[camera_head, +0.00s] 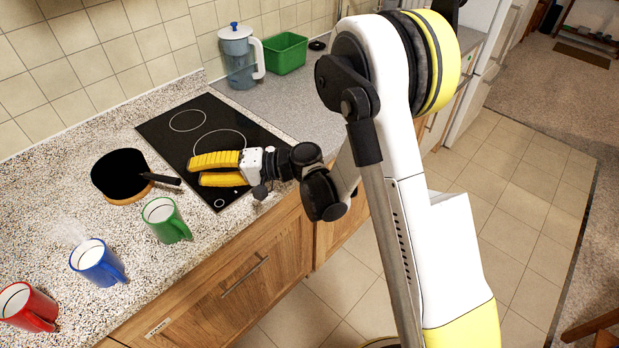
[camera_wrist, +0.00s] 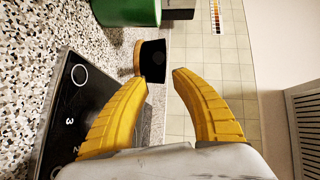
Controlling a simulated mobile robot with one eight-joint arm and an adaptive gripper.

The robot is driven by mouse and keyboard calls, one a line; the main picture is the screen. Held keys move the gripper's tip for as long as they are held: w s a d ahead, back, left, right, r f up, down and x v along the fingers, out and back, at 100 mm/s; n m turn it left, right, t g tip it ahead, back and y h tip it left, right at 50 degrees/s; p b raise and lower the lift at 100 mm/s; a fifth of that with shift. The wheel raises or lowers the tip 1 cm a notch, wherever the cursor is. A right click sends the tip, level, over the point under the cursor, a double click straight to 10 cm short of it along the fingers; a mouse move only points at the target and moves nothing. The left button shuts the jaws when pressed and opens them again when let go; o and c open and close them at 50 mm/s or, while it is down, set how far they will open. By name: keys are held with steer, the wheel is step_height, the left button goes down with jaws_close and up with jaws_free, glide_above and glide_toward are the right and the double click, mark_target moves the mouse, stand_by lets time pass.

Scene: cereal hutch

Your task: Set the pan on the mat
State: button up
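The black pan (camera_head: 118,170) stands upright on the counter at the left of the head view, on a round tan mat (camera_head: 127,199). The mat shows as a rim under the pan's near side; the rest is hidden. The pan's handle points right toward my gripper (camera_head: 190,170). My gripper is right of the handle, over the near part of the cooktop, with its yellow fingers apart and nothing between them. In the wrist view, the dark pan (camera_wrist: 153,60) and mat edge (camera_wrist: 137,58) lie beyond the open fingertips (camera_wrist: 160,77).
Green (camera_head: 165,220), blue (camera_head: 98,262) and red (camera_head: 28,307) mugs stand along the counter's front. The black cooktop (camera_head: 170,145) is right of the pan. A pitcher (camera_head: 240,58) and green bin (camera_head: 286,53) stand farther back. Bare counter surrounds the pan's left side.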

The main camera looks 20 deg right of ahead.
steer(key=shift+d+r, duration=0.2)
steer(key=shift+r, duration=0.1)
steer(key=s+d+r+t+h, duration=0.1)
steer(key=s+d+r+h, duration=0.2)
steer(key=s+d+h, duration=0.5)
steer(key=s+d+r+n+t+h, duration=0.1)
steer(key=s+d+r+h, duration=0.2)
steer(key=s+d+h, duration=0.4)
steer(key=s+d, duration=0.3)
steer(key=d, duration=0.4)
steer(key=s+d, duration=0.3)
steer(key=d, duration=0.4)
steer(key=shift+r+t+h, duration=0.25)
steer(key=shift+t+h, duration=0.05)
steer(key=shift+h, duration=0.1)
steer(key=shift+a, duration=0.1)
